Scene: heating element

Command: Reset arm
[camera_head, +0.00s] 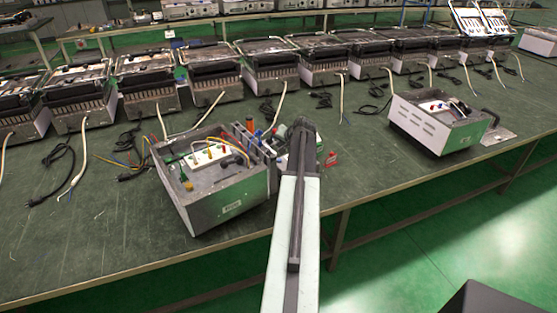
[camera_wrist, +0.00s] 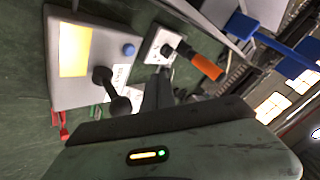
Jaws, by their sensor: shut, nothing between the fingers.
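My arm reaches up from the bottom middle of the head view over the front edge of the green workbench. My gripper (camera_head: 306,132) is at its far end, just right of the open grey test box (camera_head: 222,200). In the wrist view my gripper (camera_wrist: 157,92) shows as dark, narrow fingers above a grey body with a small lit indicator. The fingers look closed and hold nothing. In that view they point toward a grey instrument (camera_wrist: 85,75) with a yellow screen and a white socket (camera_wrist: 158,46) with an orange-handled plug (camera_wrist: 205,67).
The workbench (camera_head: 110,240) is bare at the front left. A second open box (camera_head: 435,125) stands on the right. Several heating units (camera_head: 270,65) with loose cables line the back. A small red item (camera_head: 330,159) lies right of my gripper. Blue parts (camera_wrist: 285,50) show at upper right.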

